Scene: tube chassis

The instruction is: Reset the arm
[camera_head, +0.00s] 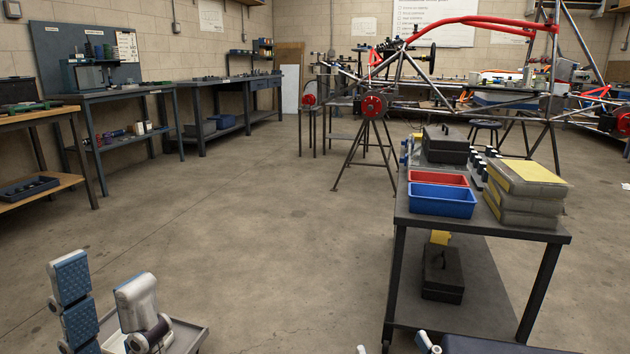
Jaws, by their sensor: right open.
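My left gripper (101,276) is in the lower left corner of the head view. Its two white fingers stand upright and apart, one showing blue pads, with nothing visible between them. It is above the floor, in front of a low grey tray (188,336). My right gripper (394,349) shows only as small white tips at the bottom edge, set apart. The rest of it is cut off.
The cart carries a blue bin (442,200), a red bin (438,178), black cases and stacked grey packs (525,195). A tube chassis (470,22) stands behind. Workbenches (130,92) line the left wall. The middle floor (270,230) is clear.

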